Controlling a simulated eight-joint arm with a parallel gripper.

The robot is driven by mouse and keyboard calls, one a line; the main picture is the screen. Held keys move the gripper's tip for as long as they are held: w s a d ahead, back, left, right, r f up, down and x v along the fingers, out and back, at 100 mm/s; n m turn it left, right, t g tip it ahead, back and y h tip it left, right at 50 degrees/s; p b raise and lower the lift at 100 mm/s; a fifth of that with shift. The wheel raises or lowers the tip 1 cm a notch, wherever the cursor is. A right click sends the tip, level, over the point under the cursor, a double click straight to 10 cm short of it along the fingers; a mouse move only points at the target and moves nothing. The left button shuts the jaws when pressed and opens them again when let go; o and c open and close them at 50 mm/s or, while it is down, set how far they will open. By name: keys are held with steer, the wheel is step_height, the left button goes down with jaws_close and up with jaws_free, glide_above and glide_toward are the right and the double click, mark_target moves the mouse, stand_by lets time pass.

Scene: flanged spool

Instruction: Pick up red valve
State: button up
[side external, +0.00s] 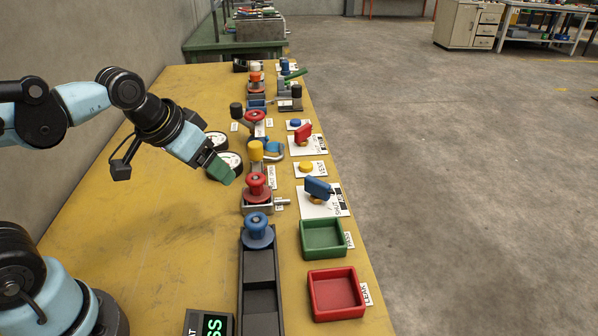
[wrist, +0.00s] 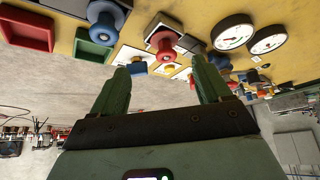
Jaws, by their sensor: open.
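A red lever-handled piece (side external: 303,133) stands on a white plate at the right side of the bench. A red flanged spool (side external: 257,184) sits on a grey block nearer, and another red spool-like knob (side external: 254,121) stands farther back. Which of these is the red valve is not clear. My gripper (side external: 221,172) is above the bench, left of the nearer red spool and apart from it. In the wrist view my gripper (wrist: 163,73) has its green fingers spread with nothing held. The nearer red spool (wrist: 165,42) shows beyond the fingers there.
A blue spool (side external: 257,228) sits on a dark rail. A green tray (side external: 346,238) and a red tray (side external: 358,296) lie at the front right. A blue lever-handled piece (side external: 318,188) and yellow knob (side external: 256,150) stand close by. Two gauges (wrist: 233,32) lie near my gripper. The bench's left side is clear.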

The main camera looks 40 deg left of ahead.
steer(key=w+r+g, duration=0.3)
steer(key=w, duration=0.3)
steer(key=g, duration=0.3)
glide_toward(255, 177)
steer(key=shift+w+f, duration=0.2)
steer(key=shift+f, duration=5)
jaws_close()
steer(key=shift+r, duration=0.1)
